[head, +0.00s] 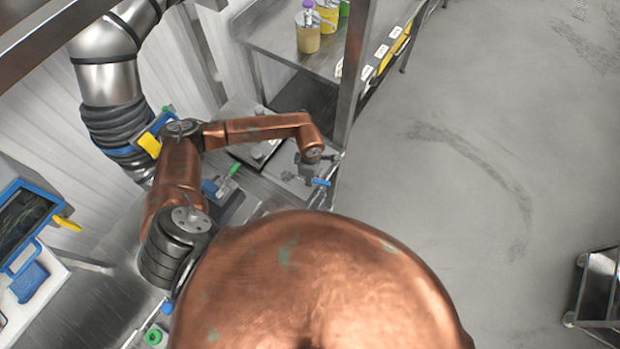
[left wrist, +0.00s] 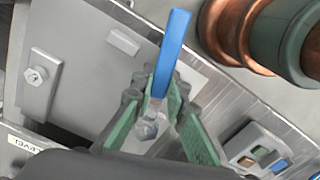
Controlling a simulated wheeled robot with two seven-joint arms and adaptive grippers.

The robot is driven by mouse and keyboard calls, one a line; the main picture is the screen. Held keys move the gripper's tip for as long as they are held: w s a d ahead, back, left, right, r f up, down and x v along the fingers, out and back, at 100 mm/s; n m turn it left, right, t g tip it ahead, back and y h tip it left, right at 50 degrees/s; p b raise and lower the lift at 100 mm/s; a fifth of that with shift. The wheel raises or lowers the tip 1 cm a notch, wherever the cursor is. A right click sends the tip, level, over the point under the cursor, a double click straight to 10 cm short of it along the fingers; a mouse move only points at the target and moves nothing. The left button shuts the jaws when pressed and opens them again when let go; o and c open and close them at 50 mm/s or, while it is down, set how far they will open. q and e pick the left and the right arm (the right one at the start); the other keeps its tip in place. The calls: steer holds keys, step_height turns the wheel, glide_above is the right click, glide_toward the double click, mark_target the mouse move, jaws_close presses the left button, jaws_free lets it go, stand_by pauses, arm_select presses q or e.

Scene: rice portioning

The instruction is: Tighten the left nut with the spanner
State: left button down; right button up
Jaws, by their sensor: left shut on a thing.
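My left gripper (head: 308,172) comes in from the left in the head view and is shut on the spanner. The spanner's blue handle (head: 320,182) sticks out at its tip. In the left wrist view, the green-padded fingers of the left gripper (left wrist: 160,108) pinch the spanner's metal shank, with the blue handle (left wrist: 173,48) pointing up and away. A silver metal end (left wrist: 148,128) shows between the fingers. A hex nut (left wrist: 36,76) sits on a raised grey block at the left of that view, apart from the fingers. My right gripper is not in view.
A grey plate (left wrist: 85,55) lies under the gripper. A small tray with coloured pieces (left wrist: 238,143) is at the lower right of the wrist view. In the head view, a steel shelf post (head: 353,70) stands behind the gripper, with bottles (head: 308,32) on the shelf.

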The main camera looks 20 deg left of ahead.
arm_select(q)
steer(key=shift+f, duration=0.1)
stand_by(0.5)
steer(key=shift+s+m+b, duration=0.35)
steer(key=shift+m+b, duration=0.1)
steer(key=shift+m, duration=0.05)
steer(key=shift+s+m, duration=0.35)
steer(key=shift+m, duration=0.05)
steer(key=shift+s, duration=0.1)
steer(key=shift+s+m+b, duration=0.35)
steer(key=shift+m+b, duration=0.15)
steer(key=shift+b, duration=0.05)
steer(key=shift+s+m, duration=0.3)
steer(key=shift+m, duration=0.1)
